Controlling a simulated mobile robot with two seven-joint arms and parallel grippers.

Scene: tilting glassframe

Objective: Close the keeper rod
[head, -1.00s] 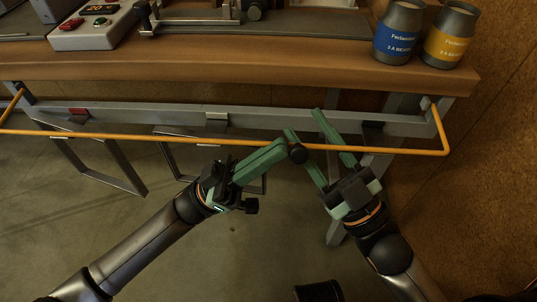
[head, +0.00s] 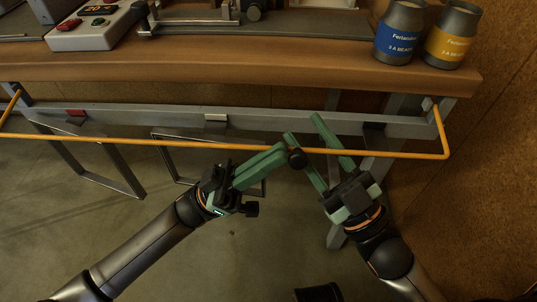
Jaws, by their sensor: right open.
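The keeper rod (head: 180,144) is a long orange bar, bent at its ends, that runs across the view in front of the grey rail. Its right corner is bent up to the rail's right end. A black knob (head: 297,158) shows at the rod. My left gripper (head: 284,150) has its green fingers close together, with the tips at the knob and just below the rod. Whether they grip anything cannot be told. My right gripper (head: 301,126) is open, with its fingers spread and reaching up across the rod's line. The knob partly hides its left finger.
A grey rail (head: 270,120) with a red tab (head: 76,114) and a pale tab (head: 215,119) runs under the wooden bench (head: 270,70). A blue-labelled can (head: 400,38) and a yellow-labelled can (head: 452,38) stand on it. Grey metal frames (head: 125,175) hang below. The floor is clear.

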